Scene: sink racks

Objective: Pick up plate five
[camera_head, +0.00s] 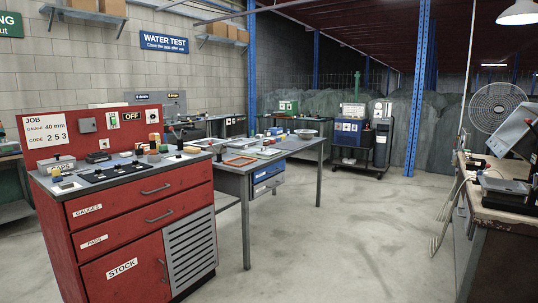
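I cannot make out any plate marked five in the head view. A red cabinet (142,278) stands at the left front, with several small items and a dark panel (108,172) on top. Its labels read GAUGES, PADS and STOCK. A white sign (47,131) on its red back panel reads JOB, gauge 40 mm, code 2 5 3. A grey table (232,173) behind it bears an orange-rimmed tray (240,161), flat pieces too small to identify and a bowl (306,134). Neither of my grippers is in view.
Concrete floor (345,235) is open in the middle and right. A worn bench (500,208) with equipment stands at the right edge, with cables (440,222) hanging to the floor. A fan (497,108) is behind it. A dark cart (350,150) and blue post (417,85) stand further back.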

